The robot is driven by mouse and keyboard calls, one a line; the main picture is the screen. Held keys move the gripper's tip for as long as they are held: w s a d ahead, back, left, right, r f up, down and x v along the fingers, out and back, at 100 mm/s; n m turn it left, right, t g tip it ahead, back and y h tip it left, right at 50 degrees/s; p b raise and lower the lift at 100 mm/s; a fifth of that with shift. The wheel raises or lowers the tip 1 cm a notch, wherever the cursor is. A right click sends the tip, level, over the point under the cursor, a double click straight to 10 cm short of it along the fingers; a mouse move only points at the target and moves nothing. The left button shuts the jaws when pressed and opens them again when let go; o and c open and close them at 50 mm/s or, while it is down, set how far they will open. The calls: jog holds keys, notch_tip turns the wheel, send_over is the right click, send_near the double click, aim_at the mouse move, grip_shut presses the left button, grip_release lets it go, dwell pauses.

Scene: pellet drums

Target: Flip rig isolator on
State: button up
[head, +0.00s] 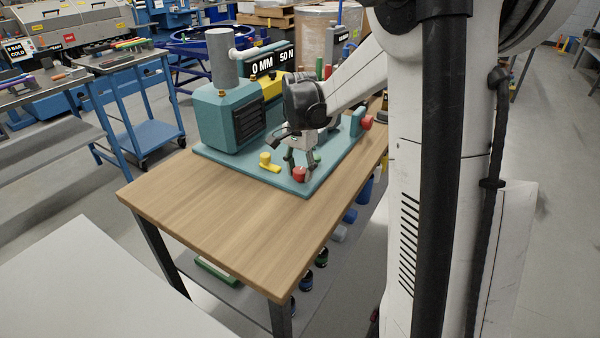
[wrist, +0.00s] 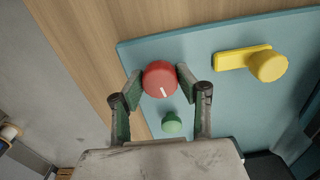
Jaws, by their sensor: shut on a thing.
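A round red knob (wrist: 160,77) with a short white mark sits near the edge of a teal base plate (wrist: 210,85). It also shows in the head view (head: 299,174), at the plate's front corner. My gripper (wrist: 159,84) has one finger on each side of this knob and is shut on it; it reaches down there in the head view (head: 300,165). A green button (wrist: 172,122) lies between the fingers, nearer my wrist. A yellow handle with a round knob (wrist: 268,66) is to the right, apart from my gripper. No label naming the isolator is readable.
A teal machine housing (head: 228,118) with a grey column and a display reading 0 MM and 50 N (head: 272,62) stands behind. Another red knob (head: 367,122) is on the plate's right side. The wooden tabletop (head: 240,230) in front is clear.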

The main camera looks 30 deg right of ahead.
aim_at(300, 170)
jog(key=shift+m, duration=1)
jog(key=o, duration=1.2)
jog(key=shift+c, duration=0.2)
notch_tip(300, 170, up, 12)
